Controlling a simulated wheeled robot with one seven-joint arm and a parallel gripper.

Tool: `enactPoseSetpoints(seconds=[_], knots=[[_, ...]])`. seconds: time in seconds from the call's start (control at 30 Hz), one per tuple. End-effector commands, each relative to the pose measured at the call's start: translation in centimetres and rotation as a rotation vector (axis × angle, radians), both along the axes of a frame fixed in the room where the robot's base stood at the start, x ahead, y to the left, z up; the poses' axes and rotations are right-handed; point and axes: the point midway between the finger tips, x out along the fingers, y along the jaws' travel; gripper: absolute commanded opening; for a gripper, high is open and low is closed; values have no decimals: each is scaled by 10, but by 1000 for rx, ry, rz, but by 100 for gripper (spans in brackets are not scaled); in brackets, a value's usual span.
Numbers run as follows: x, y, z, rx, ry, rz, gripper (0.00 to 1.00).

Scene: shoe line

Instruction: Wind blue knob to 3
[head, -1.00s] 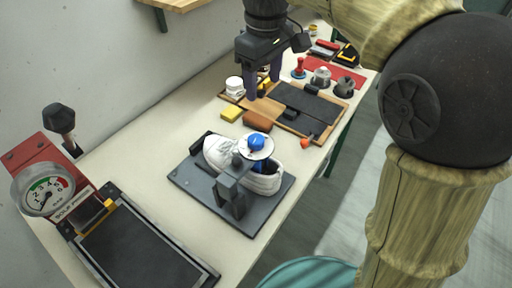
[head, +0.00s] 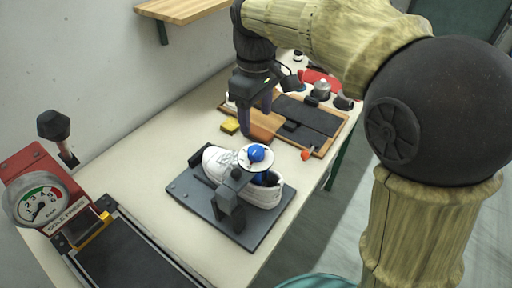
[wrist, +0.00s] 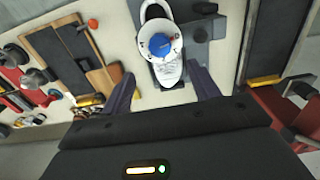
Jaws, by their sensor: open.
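The blue knob (head: 257,153) sits in the middle of a round white dial above a white shoe (head: 218,165). In the wrist view the blue knob (wrist: 158,45) shows from above, with a red mark at its upper right edge. The white dial (wrist: 146,54) has dark marks around it, too small to read. The shoe is clamped on a grey base plate (head: 187,194). My gripper (head: 258,105) is open and empty, above the table behind the knob. In the wrist view its fingers (wrist: 160,88) point toward the dial, apart from it.
A red sole press with a gauge (head: 38,204) stands at the left front. A wooden tray (head: 322,146) with dark mats, a yellow block (head: 229,127) and a brown block (head: 258,134) lie behind the shoe.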

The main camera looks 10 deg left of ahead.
Motion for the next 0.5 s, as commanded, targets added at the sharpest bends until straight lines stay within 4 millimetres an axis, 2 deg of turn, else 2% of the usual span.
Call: enactPoseSetpoints(seconds=[0.1,0.5], knots=[[0,0,-23,-2,3,0,61],[-1,0,-91,-1,3,1,61]])
